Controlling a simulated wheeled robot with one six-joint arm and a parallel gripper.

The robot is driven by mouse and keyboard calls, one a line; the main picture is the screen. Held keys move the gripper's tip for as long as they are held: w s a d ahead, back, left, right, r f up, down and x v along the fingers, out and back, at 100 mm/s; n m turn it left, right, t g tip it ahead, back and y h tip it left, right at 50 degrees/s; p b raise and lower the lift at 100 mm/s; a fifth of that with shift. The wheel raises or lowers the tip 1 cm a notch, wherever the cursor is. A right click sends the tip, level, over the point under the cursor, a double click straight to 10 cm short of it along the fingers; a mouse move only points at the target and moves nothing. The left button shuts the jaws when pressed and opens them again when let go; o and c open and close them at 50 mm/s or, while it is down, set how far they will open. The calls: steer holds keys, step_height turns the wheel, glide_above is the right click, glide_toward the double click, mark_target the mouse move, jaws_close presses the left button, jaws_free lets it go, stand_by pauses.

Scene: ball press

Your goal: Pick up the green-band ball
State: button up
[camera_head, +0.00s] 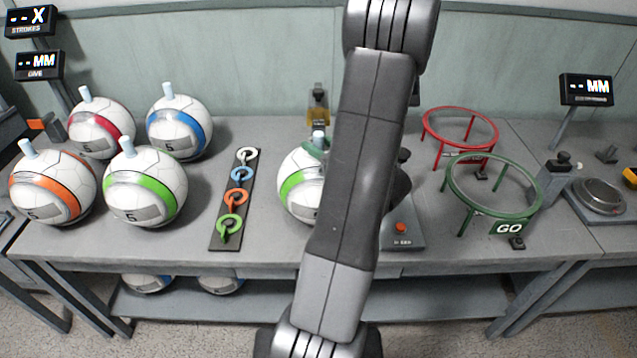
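A white ball with a green band (145,187) stands on the table at front left, with a pale blue stub on top. Another green-banded white ball (297,188) stands near the table's middle. Its right side is hidden behind my arm. My arm crosses the centre of the view from bottom to top. I cannot make out my gripper; its fingers are out of view or hidden behind the arm.
Balls with red (100,128), blue (180,128) and orange (52,187) bands stand at left. A dark strip with coloured rings (235,198) lies beside them. A red ring stand (460,123) and a green ring stand (492,187) marked GO are at right. A scale (600,196) sits far right.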

jaws_close()
steer(key=shift+r, duration=0.15)
